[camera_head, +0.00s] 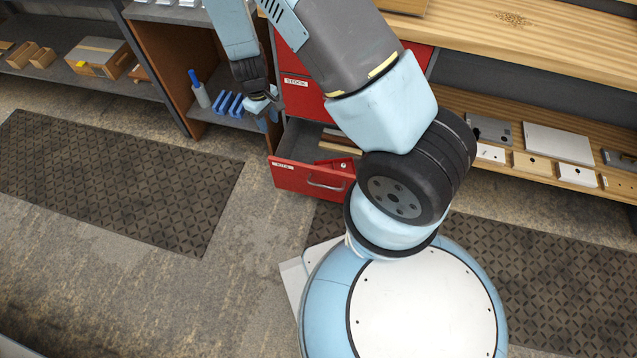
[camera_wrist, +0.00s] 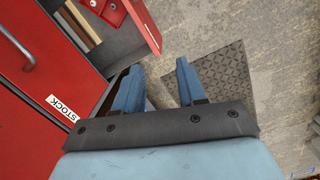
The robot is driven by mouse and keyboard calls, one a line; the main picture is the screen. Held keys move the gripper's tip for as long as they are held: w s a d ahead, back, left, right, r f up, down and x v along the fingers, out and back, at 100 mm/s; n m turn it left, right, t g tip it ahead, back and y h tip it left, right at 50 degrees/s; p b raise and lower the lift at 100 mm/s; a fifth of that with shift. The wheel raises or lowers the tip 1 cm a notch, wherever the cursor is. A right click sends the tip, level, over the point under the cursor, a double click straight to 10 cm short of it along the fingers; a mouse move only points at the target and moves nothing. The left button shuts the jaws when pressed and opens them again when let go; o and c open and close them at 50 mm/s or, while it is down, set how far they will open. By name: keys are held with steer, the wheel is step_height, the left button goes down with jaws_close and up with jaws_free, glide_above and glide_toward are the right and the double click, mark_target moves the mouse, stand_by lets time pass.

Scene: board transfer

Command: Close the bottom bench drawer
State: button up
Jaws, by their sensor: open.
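The red bottom bench drawer (camera_head: 300,179) is pulled out in the head view, its front well clear of the cabinet, with a silver handle on it. Inside it lie a red piece (camera_head: 340,164) and brown strips. In the wrist view the drawer front (camera_wrist: 142,22) shows at the top. My gripper (camera_head: 264,112) is up beside the drawer's back left side, in front of the blue clips shelf, not visibly touching the drawer. In the wrist view, my gripper (camera_wrist: 158,85) has its two blue fingers apart with nothing between them.
A closed red drawer labelled STOCK (camera_head: 303,97) is above; its face (camera_wrist: 35,105) fills the left of the wrist view. A shelf with a bottle (camera_head: 199,90) and blue clips (camera_head: 229,104) stands to the left. Floor in front holds a patterned mat (camera_head: 120,180) and free room.

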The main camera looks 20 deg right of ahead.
steer(key=s+d+f+n+h, duration=0.1)
steer(key=s+f, duration=0.1)
steer(key=f, duration=0.4)
steer(key=s+d+f+n+h, duration=0.1)
steer(key=s+d+f, duration=0.1)
steer(key=f, duration=0.4)
steer(key=n+h, duration=0.1)
steer(key=h, duration=0.1)
glide_toward(321, 185)
steer(key=x, duration=0.8)
steer(key=shift+c, duration=0.3)
jaws_close()
